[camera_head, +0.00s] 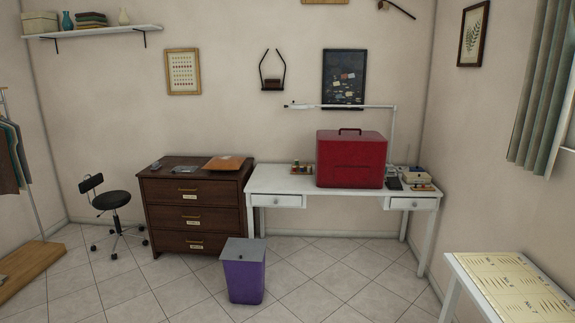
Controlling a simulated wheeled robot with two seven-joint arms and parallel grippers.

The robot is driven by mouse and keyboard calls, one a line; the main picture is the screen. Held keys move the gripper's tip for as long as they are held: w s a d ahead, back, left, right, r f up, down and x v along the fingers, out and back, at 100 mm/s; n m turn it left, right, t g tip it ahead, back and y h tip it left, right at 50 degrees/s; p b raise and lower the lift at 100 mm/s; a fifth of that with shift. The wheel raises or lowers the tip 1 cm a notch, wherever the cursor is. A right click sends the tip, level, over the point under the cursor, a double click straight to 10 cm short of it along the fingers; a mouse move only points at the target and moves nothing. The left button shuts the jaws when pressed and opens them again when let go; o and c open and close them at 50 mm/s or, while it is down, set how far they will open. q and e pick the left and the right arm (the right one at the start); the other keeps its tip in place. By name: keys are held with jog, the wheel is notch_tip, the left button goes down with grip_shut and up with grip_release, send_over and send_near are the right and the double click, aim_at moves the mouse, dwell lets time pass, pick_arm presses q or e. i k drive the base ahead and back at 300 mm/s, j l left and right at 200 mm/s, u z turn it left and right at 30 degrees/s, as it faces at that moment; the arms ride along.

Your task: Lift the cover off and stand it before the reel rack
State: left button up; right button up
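A red box-shaped cover (351,160) with a dark handle (350,130) on top stands upright on the white desk (262,172). What is under it is hidden. Neither of my grippers is in view.
A lamp (340,106) reaches over the cover from behind. Small items (415,178) crowd the desk right of it. A dark dresser (193,207) adjoins on the left. A purple bin (244,273) stands on the floor before the desk. A pale table (462,262) is front right.

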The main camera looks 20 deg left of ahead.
aim_at(346, 159)
jog(key=i+j+u, duration=0.15)
jog(key=i+j, duration=0.25)
jog(key=i, duration=0.4)
jog(key=i+j+u, duration=0.2)
jog(key=i, duration=0.6)
jog(key=i+j+u, duration=0.15)
jog(key=i+j, duration=0.15)
jog(key=i, duration=0.55)
jog(key=i+u, duration=0.15)
jog(key=i, duration=0.7)
